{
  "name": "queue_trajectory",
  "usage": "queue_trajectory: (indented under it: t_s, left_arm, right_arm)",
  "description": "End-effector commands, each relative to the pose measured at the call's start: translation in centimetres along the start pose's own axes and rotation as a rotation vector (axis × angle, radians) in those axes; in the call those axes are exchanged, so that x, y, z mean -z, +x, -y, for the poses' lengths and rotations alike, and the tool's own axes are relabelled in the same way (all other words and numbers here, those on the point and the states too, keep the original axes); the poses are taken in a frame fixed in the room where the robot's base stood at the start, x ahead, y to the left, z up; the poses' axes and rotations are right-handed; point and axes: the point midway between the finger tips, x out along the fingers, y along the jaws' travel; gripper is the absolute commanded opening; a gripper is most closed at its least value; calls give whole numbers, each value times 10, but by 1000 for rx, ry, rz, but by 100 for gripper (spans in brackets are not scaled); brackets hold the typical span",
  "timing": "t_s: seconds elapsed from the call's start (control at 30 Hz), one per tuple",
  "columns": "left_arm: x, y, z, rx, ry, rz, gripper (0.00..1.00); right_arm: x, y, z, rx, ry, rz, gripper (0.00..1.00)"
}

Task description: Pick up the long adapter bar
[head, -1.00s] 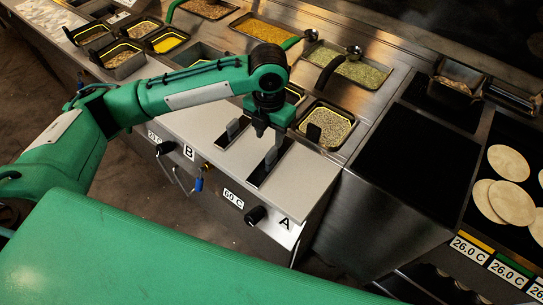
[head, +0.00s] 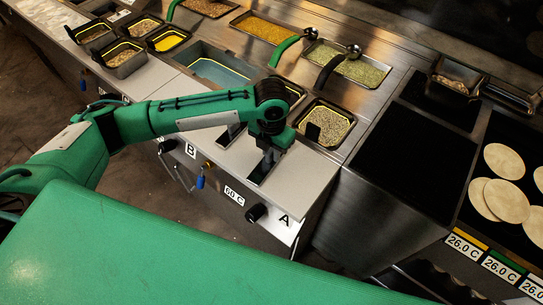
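Two grey upright bars stand in dark slots in the pale counter, and I cannot tell by sight which is the long adapter bar. The nearer bar (head: 267,158) stands in the slot (head: 258,174) by label A. My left gripper (head: 270,149) points straight down right at the top of this bar and hides part of it. Whether its fingers are closed on the bar is hidden. The other bar (head: 231,131) is left of the gripper, partly covered by my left arm. My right gripper is out of view.
Pans of seeds and spices, including a pan (head: 325,126) just right of the gripper, line the back. Black griddle plates with tortillas (head: 507,160) are at the right. The pale counter (head: 299,176) right of the slot is clear.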

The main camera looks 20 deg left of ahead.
Motion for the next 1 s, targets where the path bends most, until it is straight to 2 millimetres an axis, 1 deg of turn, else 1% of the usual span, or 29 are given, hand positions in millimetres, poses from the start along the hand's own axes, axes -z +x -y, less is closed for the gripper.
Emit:
queue_trajectory:
  t_s: [0.03, 0.1, 0.43, 0.57, 0.63, 0.77, 0.87, 1.0]
  left_arm:
    - [0, 0, 0, 0, 0, 0, 12]
    - [0, 0, 0, 0, 0, 0, 0]
    - [0, -2, 0, 0, 0, 1, 0]
    - [-1, -8, 0, 1, 0, 3, 0]
    - [-1, -15, 0, 2, 1, 3, 0]
    - [-1, -37, 0, 1, 2, 6, 0]
    - [-1, -62, 0, 0, 2, 7, 0]
    - [-2, -105, 0, 0, 2, 9, 0]
  right_arm:
    - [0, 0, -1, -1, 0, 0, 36]
    - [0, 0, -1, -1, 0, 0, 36]
    - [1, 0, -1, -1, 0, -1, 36]
    - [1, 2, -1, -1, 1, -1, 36]
    - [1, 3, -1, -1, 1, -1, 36]
    - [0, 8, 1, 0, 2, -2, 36]
    - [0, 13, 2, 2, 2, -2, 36]
    - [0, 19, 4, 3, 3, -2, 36]
